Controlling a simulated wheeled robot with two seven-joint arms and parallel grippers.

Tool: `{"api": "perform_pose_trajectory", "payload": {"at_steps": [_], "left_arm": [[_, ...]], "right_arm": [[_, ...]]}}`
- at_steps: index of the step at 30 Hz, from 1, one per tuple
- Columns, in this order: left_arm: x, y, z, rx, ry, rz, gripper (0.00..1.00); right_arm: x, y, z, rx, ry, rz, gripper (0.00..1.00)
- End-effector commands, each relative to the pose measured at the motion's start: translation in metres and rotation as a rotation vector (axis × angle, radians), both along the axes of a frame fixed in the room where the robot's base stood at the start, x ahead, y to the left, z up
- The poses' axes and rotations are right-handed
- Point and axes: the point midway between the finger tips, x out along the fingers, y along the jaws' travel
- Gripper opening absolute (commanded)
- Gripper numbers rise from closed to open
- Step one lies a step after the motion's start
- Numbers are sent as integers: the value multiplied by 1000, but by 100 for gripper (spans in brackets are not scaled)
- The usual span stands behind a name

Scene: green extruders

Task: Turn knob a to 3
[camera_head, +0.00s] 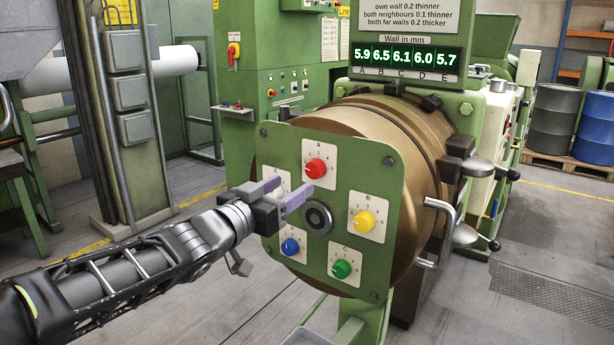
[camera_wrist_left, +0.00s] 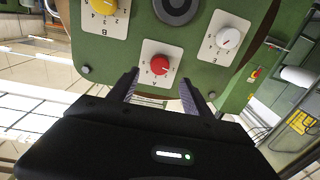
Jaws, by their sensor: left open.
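Knob A is the red knob (camera_head: 316,168) on a white numbered plate at the top of the green panel (camera_head: 375,160). Its exact setting is too small to read surely. My left gripper (camera_head: 292,191) comes in from the left, its two fingers open and apart, in front of the panel's left side. In the left wrist view, the red knob (camera_wrist_left: 160,65) appears upside down between and beyond the open fingertips (camera_wrist_left: 160,80); I see no contact. My right gripper is out of view.
A yellow knob (camera_head: 364,220), a green knob (camera_head: 341,268) and a blue knob (camera_head: 290,246) sit around the dark central hub (camera_head: 317,217). The white knob (camera_wrist_left: 228,38) is mostly hidden behind my gripper in the head view. The display (camera_head: 406,57) reads 5.9, 6.5, 6.1, 6.0, 5.7.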

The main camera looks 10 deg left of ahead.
Motion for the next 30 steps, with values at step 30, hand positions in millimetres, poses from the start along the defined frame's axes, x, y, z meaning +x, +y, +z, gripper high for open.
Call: {"api": "perform_pose_trajectory", "payload": {"at_steps": [30], "left_arm": [[70,-23,-1,-1,1,0,46]], "right_arm": [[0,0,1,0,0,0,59]]}}
